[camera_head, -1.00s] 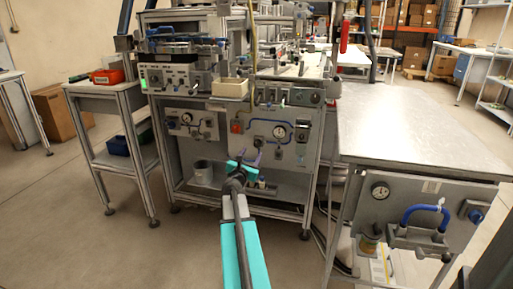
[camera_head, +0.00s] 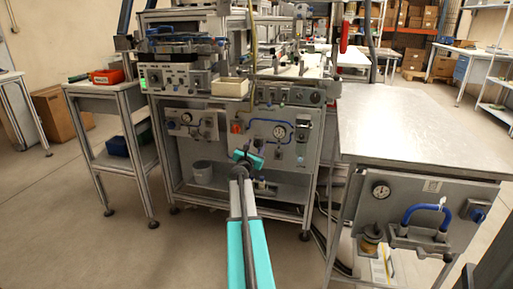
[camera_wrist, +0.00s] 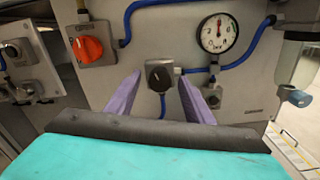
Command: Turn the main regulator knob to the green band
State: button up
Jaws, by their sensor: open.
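A dark regulator knob (camera_wrist: 158,75) sits on the grey front panel in the wrist view, with a light mark on its face. My gripper (camera_wrist: 159,80) is open, its two purple fingers pointing at the panel, one on each side of the knob in the picture. I see gaps between fingers and knob; contact is not visible. A round white gauge (camera_wrist: 218,33) with a red needle pointing about straight up is to the upper right. A green band is not clear on it. In the head view, the knob (camera_head: 258,143) shows just above my gripper (camera_head: 247,154), whose fingers are hard to see.
An orange-red rotary switch (camera_wrist: 88,48) is left of the knob. Blue tubing (camera_wrist: 168,6) arches above and a tube runs below the knob. A clear filter bowl (camera_wrist: 296,62) is at the right.

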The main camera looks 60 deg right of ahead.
jog(key=shift+w+d, duration=0.1)
jog(key=shift+d, duration=0.2)
jog(key=c, duration=1)
jog(key=shift+c, duration=0.2)
